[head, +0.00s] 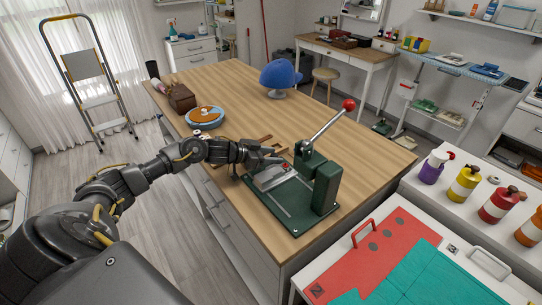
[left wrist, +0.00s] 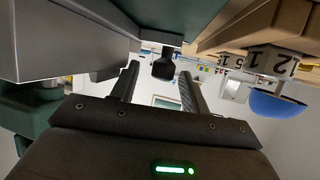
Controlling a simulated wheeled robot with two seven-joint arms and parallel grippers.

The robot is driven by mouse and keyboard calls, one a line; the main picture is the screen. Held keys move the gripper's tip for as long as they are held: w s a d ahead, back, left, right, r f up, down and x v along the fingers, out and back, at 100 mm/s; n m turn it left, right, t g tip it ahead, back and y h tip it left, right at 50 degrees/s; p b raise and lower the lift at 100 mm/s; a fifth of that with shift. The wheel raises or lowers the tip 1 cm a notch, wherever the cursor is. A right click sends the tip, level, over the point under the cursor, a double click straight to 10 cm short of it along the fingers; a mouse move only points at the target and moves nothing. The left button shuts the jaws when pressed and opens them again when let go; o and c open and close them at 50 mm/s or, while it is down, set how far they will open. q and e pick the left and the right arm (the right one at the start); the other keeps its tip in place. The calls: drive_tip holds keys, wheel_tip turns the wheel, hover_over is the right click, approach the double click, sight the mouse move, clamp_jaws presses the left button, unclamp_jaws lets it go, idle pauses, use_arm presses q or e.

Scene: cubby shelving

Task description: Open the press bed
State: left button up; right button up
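The dark green press (head: 326,187) stands on the near part of the wooden table, on a green base plate (head: 290,205). Its lever (head: 330,122) slants up to the right and ends in a red ball (head: 348,104). A grey metal bed (head: 270,178) lies at its left side. My left gripper (head: 272,158) is just behind the bed. In the left wrist view its two fingers (left wrist: 160,85) are apart, with a small black tab (left wrist: 164,64) showing between them. I cannot tell whether they touch it. Green and grey press parts fill that view's upper left. My right gripper is not in view.
A wooden tray (head: 264,143) lies close behind my left gripper. A round blue-and-orange device (head: 205,116), a brown box (head: 182,98) and a blue helmet-like object (head: 280,75) stand farther back. The table right of the press is clear. A white cabinet with bottles (head: 467,182) stands at right.

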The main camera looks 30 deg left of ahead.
use_arm(q)
drive_tip(key=shift+a, duration=0.1)
drive_tip(key=shift+s+a+r, duration=0.1)
drive_tip(key=shift+s+a, duration=0.1)
drive_tip(key=shift+s, duration=0.1)
drive_tip(key=b+v, duration=0.2)
drive_tip(key=v, duration=0.6)
drive_tip(key=shift+s+a, duration=0.2)
drive_tip(key=shift+s, duration=0.2)
drive_tip(key=shift+s+a+r, duration=0.2)
drive_tip(key=shift+s+r, duration=0.2)
